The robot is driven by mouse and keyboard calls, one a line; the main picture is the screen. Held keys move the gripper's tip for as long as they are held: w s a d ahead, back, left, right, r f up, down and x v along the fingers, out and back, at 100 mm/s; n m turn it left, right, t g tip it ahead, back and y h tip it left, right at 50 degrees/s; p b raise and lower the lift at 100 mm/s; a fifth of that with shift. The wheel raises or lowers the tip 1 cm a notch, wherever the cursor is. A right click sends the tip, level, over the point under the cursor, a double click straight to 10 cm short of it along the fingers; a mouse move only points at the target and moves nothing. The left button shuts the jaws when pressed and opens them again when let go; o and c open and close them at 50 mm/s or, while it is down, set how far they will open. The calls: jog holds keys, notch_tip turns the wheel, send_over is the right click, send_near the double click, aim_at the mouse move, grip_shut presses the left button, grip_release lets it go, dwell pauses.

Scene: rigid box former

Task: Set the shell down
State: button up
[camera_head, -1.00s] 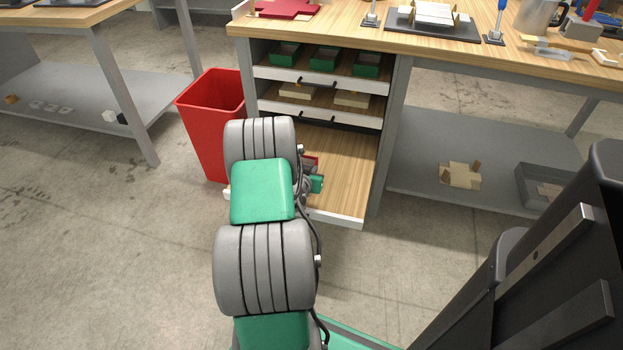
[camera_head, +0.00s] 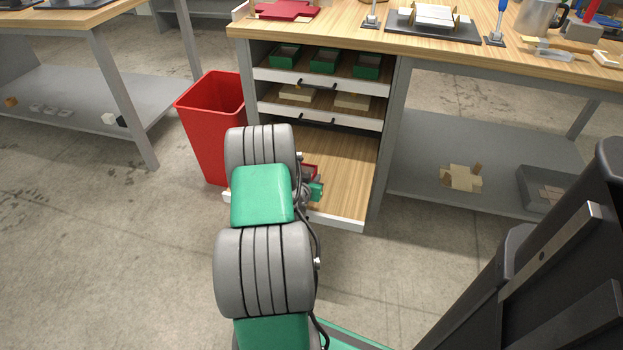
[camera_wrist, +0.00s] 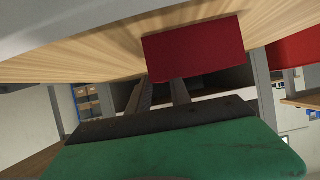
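The red shell (camera_wrist: 192,48) shows in the wrist view at the end of my gripper's two dark fingers (camera_wrist: 163,90). The fingers run up to its edge with a narrow gap between them, and their tips are hidden by it. In the head view, a small part of the shell (camera_head: 311,171) shows just right of my arm, over the wooden floor of the low open drawer (camera_head: 343,190). My arm hides most of the gripper there. I cannot tell whether the shell touches the wood.
A red bin (camera_head: 207,135) stands left of the drawer unit. Two upper drawers (camera_head: 322,78) (camera_head: 318,108) hold green boxes and pale pieces. The workbench (camera_head: 340,37) lies above, carrying a flat red piece (camera_head: 285,9). The drawer's right part is bare.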

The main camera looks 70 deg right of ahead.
jog(key=p+v, duration=0.2)
jog(key=v, duration=1)
jog(key=shift+r+p, duration=0.1)
jog(key=shift+p, duration=0.2)
jog(key=w+a+r+n+t+y, duration=0.1)
jog(key=w+a+r+n+y, duration=0.25)
jog(key=w+a, duration=0.6)
jog(key=w+a+r+n+t+y, duration=0.1)
jog(key=w+a+r+n+y, duration=0.4)
jog(key=a, duration=0.7)
jog(key=s+a+r+n+g+y, duration=0.1)
jog(key=s+a+r+n+y, duration=0.1)
jog(key=a, duration=1)
jog(key=s+a+r+n+y, duration=0.2)
jog(key=s+a+r+n, duration=0.2)
jog(key=a, duration=0.8)
jog(key=shift+s+a+n+g, duration=0.2)
jog(key=shift+a+n+g, duration=0.2)
jog(key=shift+n, duration=0.45)
jog(key=shift+d+r, duration=0.1)
jog(key=shift+d, duration=0.05)
